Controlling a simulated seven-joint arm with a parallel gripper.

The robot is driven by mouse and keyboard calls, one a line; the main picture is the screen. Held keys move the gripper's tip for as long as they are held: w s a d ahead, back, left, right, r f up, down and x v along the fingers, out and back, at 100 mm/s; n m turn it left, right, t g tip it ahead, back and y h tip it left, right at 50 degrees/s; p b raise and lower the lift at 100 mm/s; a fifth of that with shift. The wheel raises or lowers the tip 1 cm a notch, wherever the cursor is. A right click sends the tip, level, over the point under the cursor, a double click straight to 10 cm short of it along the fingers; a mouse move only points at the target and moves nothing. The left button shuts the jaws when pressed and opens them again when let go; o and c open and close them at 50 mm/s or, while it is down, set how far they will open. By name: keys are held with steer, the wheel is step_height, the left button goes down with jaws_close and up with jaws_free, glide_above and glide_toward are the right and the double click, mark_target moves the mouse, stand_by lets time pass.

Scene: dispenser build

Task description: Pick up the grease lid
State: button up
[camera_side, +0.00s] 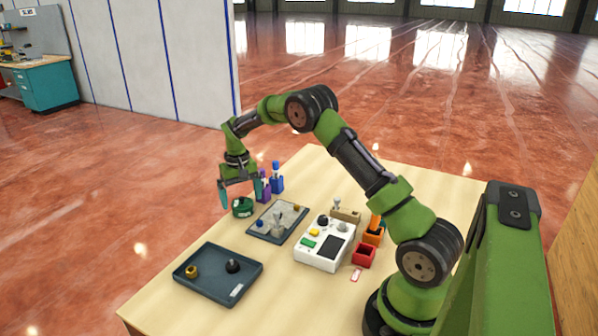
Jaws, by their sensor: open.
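A small dark green round can (242,208) stands near the far left edge of the table. It looks like the grease can. The grease lid seems to be on its top, but lid and can are too small to tell apart clearly. My gripper (241,197) points down directly over the can, with its two fingers apart. One finger is to the left of the can's top and the other to the right. Nothing shows held between them. I cannot tell whether the fingers touch the lid.
Blue and purple bottles (270,182) stand close behind the gripper's right finger. A grey tray (262,234) with small parts lies right of the can. A dark tray (215,287), a white control box (311,256) and a red bin (363,256) are nearer.

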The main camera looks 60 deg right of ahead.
steer(key=shift+c, duration=0.5)
steer(key=c, duration=1.1)
step_height(320, 180, up, 9)
steer(key=shift+f, duration=4.2)
